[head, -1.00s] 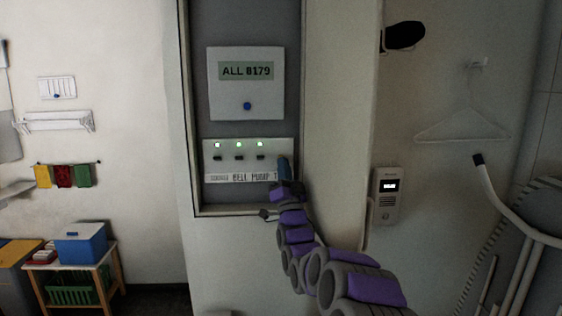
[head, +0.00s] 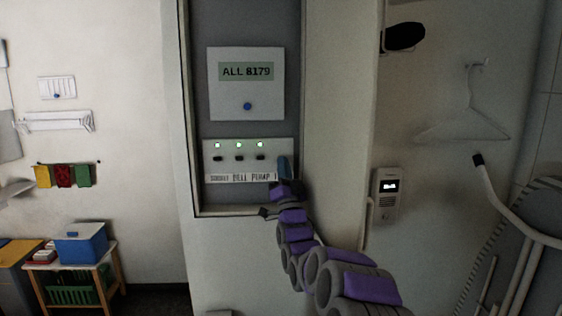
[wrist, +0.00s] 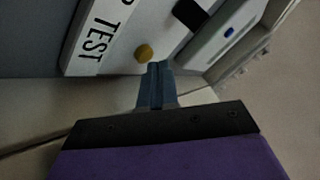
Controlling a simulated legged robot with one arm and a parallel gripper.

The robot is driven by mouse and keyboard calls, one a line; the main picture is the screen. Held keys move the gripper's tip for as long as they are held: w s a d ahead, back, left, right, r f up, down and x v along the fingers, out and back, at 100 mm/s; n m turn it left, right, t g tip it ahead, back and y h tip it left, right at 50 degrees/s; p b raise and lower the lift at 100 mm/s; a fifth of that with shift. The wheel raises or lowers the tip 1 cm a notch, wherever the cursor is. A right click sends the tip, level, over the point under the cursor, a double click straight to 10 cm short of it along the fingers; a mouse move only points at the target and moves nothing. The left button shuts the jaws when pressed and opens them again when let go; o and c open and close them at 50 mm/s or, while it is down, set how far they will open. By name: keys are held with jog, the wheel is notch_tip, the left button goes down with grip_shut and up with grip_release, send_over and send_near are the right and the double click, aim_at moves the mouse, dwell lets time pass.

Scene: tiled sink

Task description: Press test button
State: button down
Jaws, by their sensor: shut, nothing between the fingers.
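The lower white panel (head: 223,165) carries a row of small lights, black switches and a label strip. In the wrist view a TEST label (wrist: 95,38) sits at the left, and a round yellow button (wrist: 144,53) is on the panel just beyond my fingertips. My gripper (wrist: 158,68) is shut and empty, its tips very close to the yellow button; I cannot tell whether they touch. In the head view my gripper (head: 284,167) covers the right end of the panel and hides the button and the TEST label.
An upper white box (head: 246,83) with a display and blue button sits above, inside the recessed frame (head: 189,120). An intercom (head: 389,195) and a hanger (head: 468,125) are on the wall to the right. A blue box (head: 82,245) stands on a small table at the left.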

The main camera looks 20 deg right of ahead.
jog(key=shift+w+d, duration=0.1)
jog(key=shift+w, duration=0.3)
dwell(0.7)
jog(key=shift+s, duration=0.1)
jog(key=shift+s+f, duration=0.1)
jog(key=shift+s, duration=0.6)
jog(key=shift+s+a+b, duration=0.2)
jog(key=shift+s+b, duration=0.15)
jog(key=shift+s, duration=0.45)
jog(key=shift+s+a+b, duration=0.25)
jog(key=shift+s+b, duration=0.05)
jog(key=shift+s, duration=0.55)
jog(key=shift+s+a+b, duration=0.2)
jog(key=shift+s+b, duration=0.15)
jog(key=shift+s, duration=0.45)
